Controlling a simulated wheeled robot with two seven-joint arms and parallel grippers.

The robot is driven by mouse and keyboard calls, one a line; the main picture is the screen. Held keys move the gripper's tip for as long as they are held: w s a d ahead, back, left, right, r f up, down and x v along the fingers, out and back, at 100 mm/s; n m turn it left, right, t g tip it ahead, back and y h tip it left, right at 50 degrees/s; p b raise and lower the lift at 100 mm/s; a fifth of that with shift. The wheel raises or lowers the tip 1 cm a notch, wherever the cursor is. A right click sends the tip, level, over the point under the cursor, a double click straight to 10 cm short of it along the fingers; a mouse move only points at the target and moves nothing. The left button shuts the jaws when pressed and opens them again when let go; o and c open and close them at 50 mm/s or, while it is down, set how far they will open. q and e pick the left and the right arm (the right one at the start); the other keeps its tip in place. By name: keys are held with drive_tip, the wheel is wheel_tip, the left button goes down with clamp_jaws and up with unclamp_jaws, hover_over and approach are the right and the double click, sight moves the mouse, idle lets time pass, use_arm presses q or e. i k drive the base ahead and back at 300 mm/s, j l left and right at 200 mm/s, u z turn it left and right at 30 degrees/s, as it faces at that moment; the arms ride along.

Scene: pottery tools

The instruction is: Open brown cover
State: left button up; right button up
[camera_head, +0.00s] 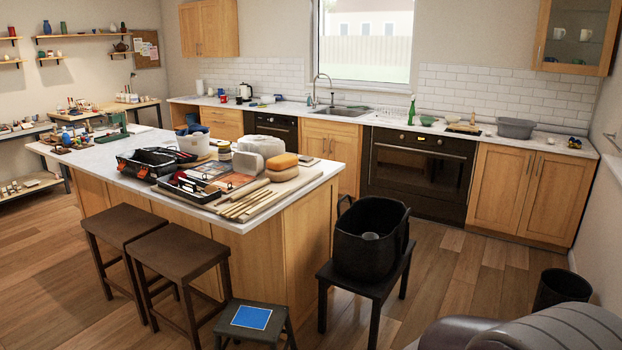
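I cannot pick out a brown cover for certain. On the white island top (285,195), a black open case (170,192) holds several flat brown and grey pieces, among them a reddish-brown flat piece (230,182). A second black tool case (140,166) stands open behind it to the left. Small details of both cases are too small to tell. Neither of my grippers is in view.
Wooden sticks (242,203), orange-brown blocks (281,165) and a white bucket (193,144) crowd the island. Brown stools (177,258) line its front. A black bag (371,237) stands on a dark stool at right. A grey rounded seat (560,330) fills the lower right.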

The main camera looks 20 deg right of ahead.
sight(228, 181)
drive_tip(key=i+z, duration=0.15)
drive_tip(key=z, duration=0.25)
drive_tip(key=i+j+z, duration=0.1)
drive_tip(key=z, duration=0.25)
drive_tip(key=i+j+z, duration=0.15)
drive_tip(key=z, duration=0.25)
